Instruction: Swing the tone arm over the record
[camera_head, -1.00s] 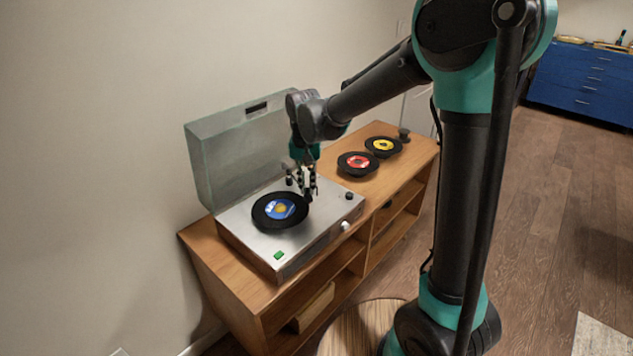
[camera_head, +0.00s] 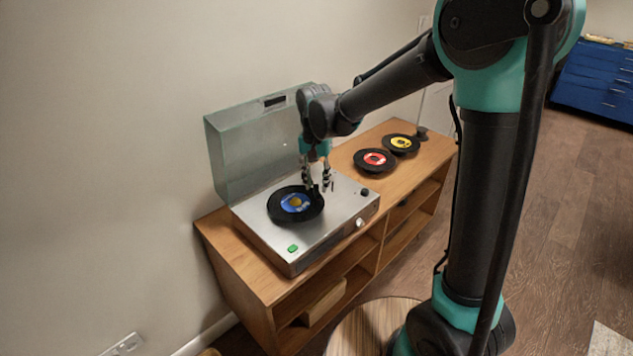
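The silver record player (camera_head: 345,213) stands on the wooden cabinet with its clear lid (camera_head: 262,140) raised. A black record with a blue label (camera_head: 295,204) lies on its platter. My gripper (camera_head: 318,187) points down over the record's back right edge. Its two fingers show apart, with a gap between them. The tone arm cannot be made out clearly. It is small and partly hidden by my gripper, and I cannot tell whether the fingers touch it.
Two more records, one red-labelled (camera_head: 374,160) and one yellow-labelled (camera_head: 401,143), lie on the wooden cabinet (camera_head: 215,235) right of the player. A green button (camera_head: 292,248) and a white knob (camera_head: 360,223) are on the player. A round wooden stool top (camera_head: 362,325) stands in front.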

